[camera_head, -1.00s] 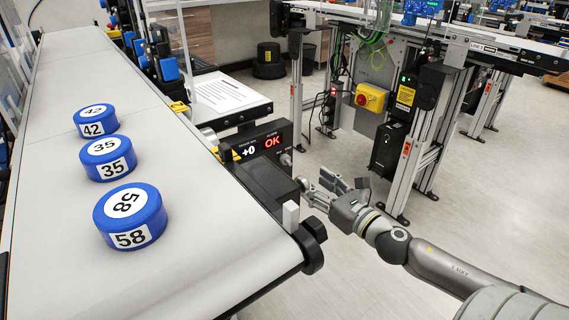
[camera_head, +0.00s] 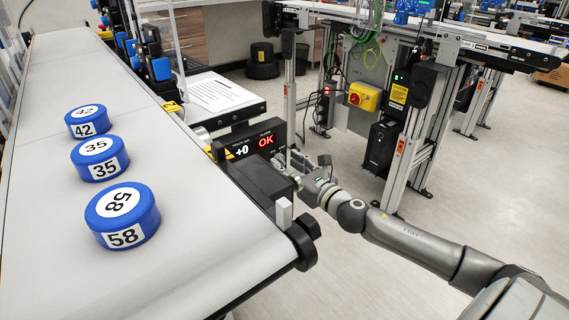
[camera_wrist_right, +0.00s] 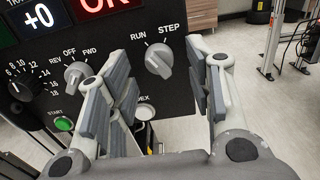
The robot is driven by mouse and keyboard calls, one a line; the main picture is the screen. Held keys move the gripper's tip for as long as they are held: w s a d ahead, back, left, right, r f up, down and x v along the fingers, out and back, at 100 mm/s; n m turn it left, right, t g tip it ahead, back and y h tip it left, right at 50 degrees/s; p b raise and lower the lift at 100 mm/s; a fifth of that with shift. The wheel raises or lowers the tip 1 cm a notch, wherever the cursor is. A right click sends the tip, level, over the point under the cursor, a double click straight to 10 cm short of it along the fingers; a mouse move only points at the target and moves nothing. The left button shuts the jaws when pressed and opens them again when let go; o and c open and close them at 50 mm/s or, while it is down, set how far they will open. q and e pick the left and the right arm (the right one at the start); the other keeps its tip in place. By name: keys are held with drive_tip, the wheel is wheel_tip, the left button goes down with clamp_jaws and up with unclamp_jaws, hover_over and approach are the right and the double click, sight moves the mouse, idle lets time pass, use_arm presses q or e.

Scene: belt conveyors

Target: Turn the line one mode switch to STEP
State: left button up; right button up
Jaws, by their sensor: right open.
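The mode switch (camera_wrist_right: 159,60) is a grey knob on the black control panel, labelled RUN and STEP. Its handle tilts toward the upper left, on the RUN side. My right gripper (camera_wrist_right: 160,78) is open, with its fingers on either side of the switch in the wrist view; I see no clear contact. In the head view my right gripper (camera_head: 306,172) is at the panel's right end, beside the display box (camera_head: 255,143), and the switch cannot be made out there. My left gripper is not in view.
The REV/OFF/FWD knob (camera_wrist_right: 76,75), numbered dial (camera_wrist_right: 20,86) and green START button (camera_wrist_right: 64,124) lie left of the switch. A pale button (camera_wrist_right: 145,112) is below it. Blue pucks, 58 (camera_head: 122,217), 35 (camera_head: 100,158) and 42 (camera_head: 87,122), sit on the belt (camera_head: 45,200).

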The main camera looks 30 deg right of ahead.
drive_tip(key=shift+w+a, duration=0.1)
drive_tip(key=shift+w, duration=0.7)
drive_tip(key=c, duration=1)
drive_tip(key=shift+c, duration=0.2)
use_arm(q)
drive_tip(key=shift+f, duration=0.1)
use_arm(e)
drive_tip(key=m+p, duration=0.3)
drive_tip(key=m, duration=0.2)
drive_tip(key=shift+r+m, duration=0.15)
drive_tip(key=shift+m, duration=0.15)
drive_tip(key=m+p, duration=0.3)
drive_tip(key=m, duration=0.2)
drive_tip(key=shift+m, duration=0.3)
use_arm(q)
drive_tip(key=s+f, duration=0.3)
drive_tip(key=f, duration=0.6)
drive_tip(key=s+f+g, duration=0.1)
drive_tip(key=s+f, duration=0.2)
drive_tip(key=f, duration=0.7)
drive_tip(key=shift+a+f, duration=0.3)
use_arm(e)
drive_tip(key=shift+m, duration=0.5)
